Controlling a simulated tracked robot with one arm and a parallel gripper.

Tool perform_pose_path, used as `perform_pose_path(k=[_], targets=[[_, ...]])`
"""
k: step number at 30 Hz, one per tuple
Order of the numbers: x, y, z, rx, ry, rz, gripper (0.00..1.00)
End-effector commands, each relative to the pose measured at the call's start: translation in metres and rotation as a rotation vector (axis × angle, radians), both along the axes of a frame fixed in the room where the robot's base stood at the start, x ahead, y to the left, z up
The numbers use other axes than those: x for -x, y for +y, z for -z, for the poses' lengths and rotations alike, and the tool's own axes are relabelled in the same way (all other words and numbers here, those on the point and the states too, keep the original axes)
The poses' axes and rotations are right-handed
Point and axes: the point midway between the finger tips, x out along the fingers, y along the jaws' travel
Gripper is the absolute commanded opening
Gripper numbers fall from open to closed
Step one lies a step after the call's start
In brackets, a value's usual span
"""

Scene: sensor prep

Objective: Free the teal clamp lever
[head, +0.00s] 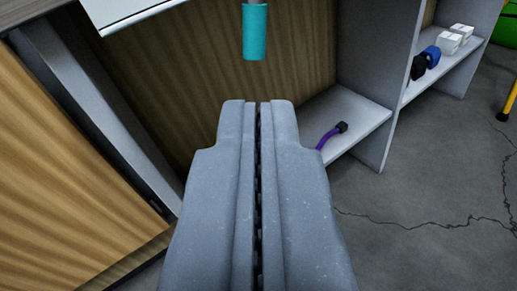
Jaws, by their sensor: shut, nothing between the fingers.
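The teal clamp lever (255,32) is a short teal cylinder on a thin grey rod. It hangs at the top middle of the head view, and its upper part is cut off by the picture's edge. My gripper (258,103) is below it in the picture, with its two grey fingers shut and nothing between them. A gap shows between the fingertips and the lever's lower end. What the rod is fixed to is out of view.
A wood-grain panel (200,75) stands behind the lever, with a white surface edge (130,12) at top left. Right, grey shelves hold a purple item with a black end (328,136), a blue and black item (428,60) and white boxes (450,42). Cracked floor (430,170) is clear.

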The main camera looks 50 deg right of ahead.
Motion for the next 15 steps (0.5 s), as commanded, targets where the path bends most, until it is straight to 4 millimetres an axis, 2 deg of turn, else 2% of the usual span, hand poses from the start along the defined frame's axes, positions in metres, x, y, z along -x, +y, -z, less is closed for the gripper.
perform_pose_path(k=[1,6,15], targets=[[0.004,0.01,-0.002,-0.001,-0.001,-0.002,0.0],[0.014,0.028,-0.005,-0.001,-0.001,0.002,0.0],[0.02,0.038,-0.007,-0.001,-0.001,0.005,0.0]])
